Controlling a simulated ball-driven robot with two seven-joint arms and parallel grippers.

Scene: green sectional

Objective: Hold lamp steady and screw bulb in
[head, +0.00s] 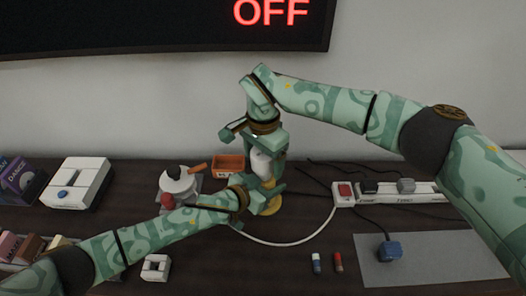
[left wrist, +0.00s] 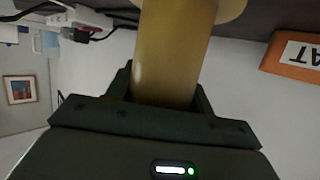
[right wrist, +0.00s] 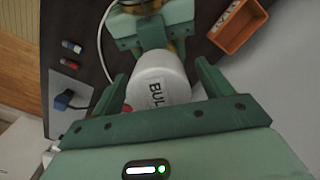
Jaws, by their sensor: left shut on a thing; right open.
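The lamp is a gold-yellow post; its base shows at the middle of the table in the head view (head: 273,204), and its stem fills the top of the left wrist view (left wrist: 172,50). My left gripper (head: 257,198) is shut around the stem. A white bulb (head: 261,163) with a "BUL…" label is upright above the lamp and also shows in the right wrist view (right wrist: 158,82). My right gripper (right wrist: 163,78) is open from above, its fingers on either side of the bulb. The bulb's lower end and the socket are hidden, so I cannot tell how they meet.
An orange bin (head: 229,162) stands behind the lamp. A white cable curves right to a power strip (head: 425,198) with a red switch (head: 344,190). A grey mat (head: 440,262) holds a blue plug (head: 389,250). A screen (head: 150,25) on the wall reads "OFF".

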